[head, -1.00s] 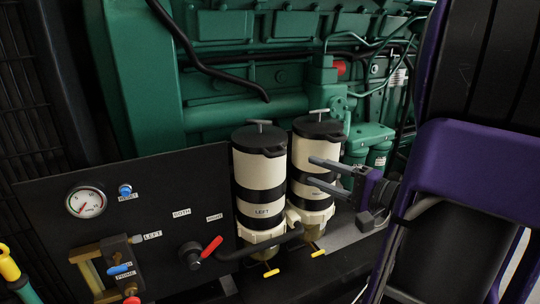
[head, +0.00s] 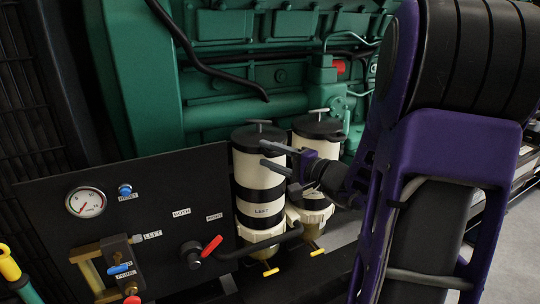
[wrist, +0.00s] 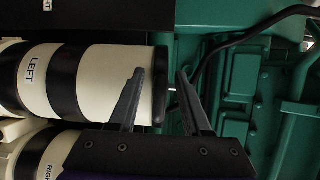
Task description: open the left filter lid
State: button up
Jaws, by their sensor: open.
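The left filter (head: 259,172) is an upright cream and black canister labelled LEFT, with a black lid (head: 250,136) and a grey T-handle (head: 260,123) on top. The lid looks shut. In the wrist view the left filter (wrist: 105,65) lies sideways with its lid (wrist: 160,105) at the right end. My gripper (head: 264,153) is open and empty at the right front of the canister top. In the wrist view the gripper (wrist: 160,73) has one finger over the cream body and the other past the lid's end, partly hiding the handle. Contact cannot be told.
The right filter (head: 318,127) stands close behind to the right, partly hidden by my gripper. A black panel (head: 140,195) with a gauge (head: 86,202) and a red-handled valve (head: 211,246) stands at the left. The green engine (head: 215,120) is behind.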

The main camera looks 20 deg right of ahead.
jog(key=c, duration=0.7)
jog(key=shift+f, duration=0.1)
grip_shut()
